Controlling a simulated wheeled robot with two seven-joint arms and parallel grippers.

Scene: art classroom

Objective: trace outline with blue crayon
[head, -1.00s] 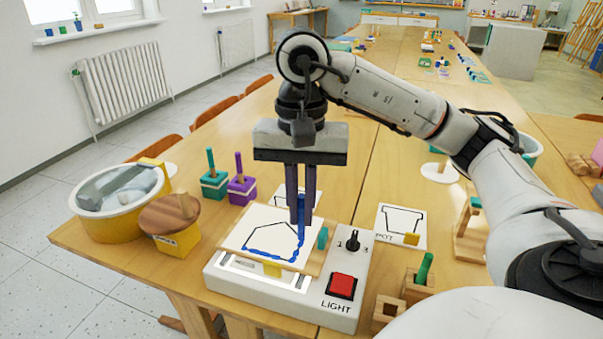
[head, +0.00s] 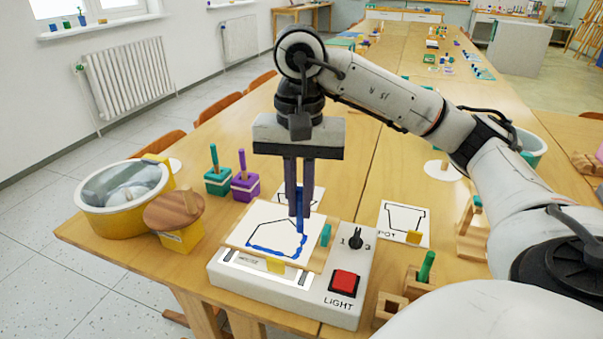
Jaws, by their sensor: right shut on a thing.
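A white sheet with a black outline (head: 270,230) lies on a wooden board on top of the white light box (head: 285,290). Blue crayon line covers the outline's bottom edge and part of its right side. The top and left edges show black. My right gripper (head: 299,212) is over the sheet's upper right part, shut on the blue crayon (head: 300,222). The crayon is upright, its lower end at or very near the right side of the outline; contact is hard to tell. My left gripper is not in view.
The light box has a red button (head: 345,282) and a black knob (head: 355,240). A card with a pot outline (head: 404,220) lies to the right. Teal (head: 217,180) and purple (head: 245,188) blocks, a round wooden-topped stand (head: 173,210) and a yellow tub (head: 122,218) stand left.

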